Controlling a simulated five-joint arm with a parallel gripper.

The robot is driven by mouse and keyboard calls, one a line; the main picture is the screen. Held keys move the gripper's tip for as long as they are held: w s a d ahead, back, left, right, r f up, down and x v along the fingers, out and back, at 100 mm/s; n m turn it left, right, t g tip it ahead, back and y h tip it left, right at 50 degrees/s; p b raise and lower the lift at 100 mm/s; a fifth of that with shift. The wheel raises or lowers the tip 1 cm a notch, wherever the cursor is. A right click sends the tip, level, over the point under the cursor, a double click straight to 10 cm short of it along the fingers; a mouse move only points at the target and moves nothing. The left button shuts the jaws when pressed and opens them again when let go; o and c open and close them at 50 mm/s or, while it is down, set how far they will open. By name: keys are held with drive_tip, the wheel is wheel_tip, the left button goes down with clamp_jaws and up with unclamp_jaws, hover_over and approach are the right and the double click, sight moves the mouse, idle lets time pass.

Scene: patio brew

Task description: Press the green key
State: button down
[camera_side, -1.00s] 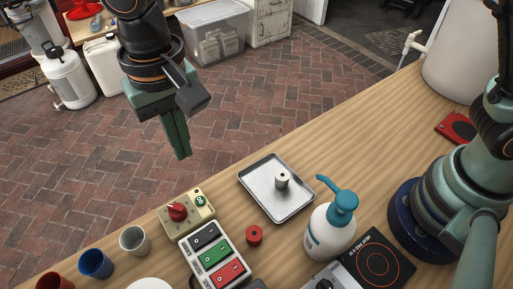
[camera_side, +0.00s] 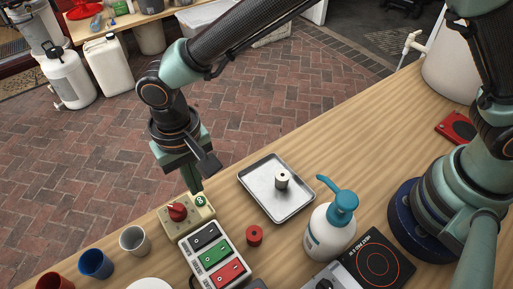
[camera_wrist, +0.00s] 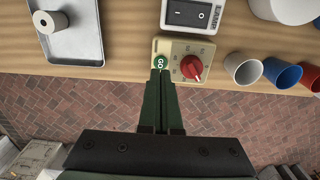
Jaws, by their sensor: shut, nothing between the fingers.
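A beige box (camera_side: 187,214) with a red dial (camera_side: 178,211) stands near the table's far edge. On its corner is a round green key (camera_side: 200,201), marked GO in the wrist view (camera_wrist: 161,61). My gripper (camera_side: 197,189) is shut and empty, pointing down just above this key. In the wrist view the fingertips (camera_wrist: 160,74) are at the key's near edge; I cannot tell whether they touch it. A white switch panel (camera_side: 198,267) beside the box has black, green (camera_side: 215,252) and red rockers.
A metal tray (camera_side: 257,206) with a white spool (camera_side: 281,179) lies right of the box. A red spool (camera_side: 254,236) sits near the panel. A teal-topped pump bottle (camera_side: 332,228) stands further right. Grey (camera_side: 134,240), blue (camera_side: 96,264) and red (camera_side: 54,282) cups stand at left.

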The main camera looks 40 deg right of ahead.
sight(201, 200)
drive_tip(key=shift+f, duration=1.7)
drive_tip(key=shift+s+f, duration=0.1)
drive_tip(key=shift+f, duration=0.85)
drive_tip(key=shift+d, duration=0.1)
drive_tip(key=shift+r, duration=0.1)
wheel_tip(201, 200, up, 15)
drive_tip(key=shift+w+a, duration=0.2)
drive_tip(key=shift+a, duration=0.1)
